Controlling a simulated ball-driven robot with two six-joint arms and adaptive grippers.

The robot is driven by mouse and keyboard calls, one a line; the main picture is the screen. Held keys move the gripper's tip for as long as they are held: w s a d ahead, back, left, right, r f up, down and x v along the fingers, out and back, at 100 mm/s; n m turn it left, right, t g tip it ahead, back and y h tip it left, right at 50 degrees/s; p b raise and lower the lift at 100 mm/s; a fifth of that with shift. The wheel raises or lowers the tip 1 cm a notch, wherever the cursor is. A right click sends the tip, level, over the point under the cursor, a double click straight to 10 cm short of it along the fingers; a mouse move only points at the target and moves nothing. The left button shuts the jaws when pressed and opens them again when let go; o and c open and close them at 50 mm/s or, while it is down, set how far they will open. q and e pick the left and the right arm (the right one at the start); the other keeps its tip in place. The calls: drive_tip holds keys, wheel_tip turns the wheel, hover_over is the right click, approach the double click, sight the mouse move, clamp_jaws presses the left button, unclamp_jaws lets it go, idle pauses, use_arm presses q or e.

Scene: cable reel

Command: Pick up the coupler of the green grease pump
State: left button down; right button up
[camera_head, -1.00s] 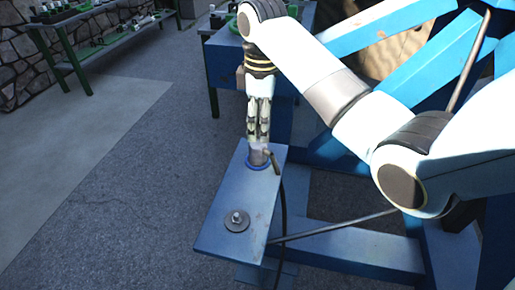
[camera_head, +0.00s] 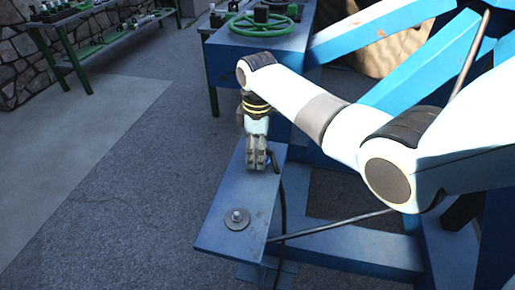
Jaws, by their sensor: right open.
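My right gripper (camera_head: 256,165) points down at the far end of the blue plate (camera_head: 222,215). It is open, its fingers low around the spot where a small grey cylinder in a blue ring stood. The fingers now hide that cylinder, so I cannot tell whether they touch it. A dark hose end (camera_head: 273,160) shows just right of the fingers, and its black hose (camera_head: 283,205) runs down past the plate's right edge. I cannot make out a green grease pump for certain. My left gripper is not in view.
A bolt with a round washer (camera_head: 237,219) stands on the plate's near end. Blue frame beams (camera_head: 355,245) and a thin dark rod (camera_head: 335,225) lie to the right. A green handwheel (camera_head: 264,24) sits on a blue box behind. Open floor (camera_head: 130,190) lies left.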

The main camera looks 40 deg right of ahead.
drive_tip(key=shift+c, duration=0.2)
drive_tip(key=shift+r, duration=0.1)
clamp_jaws()
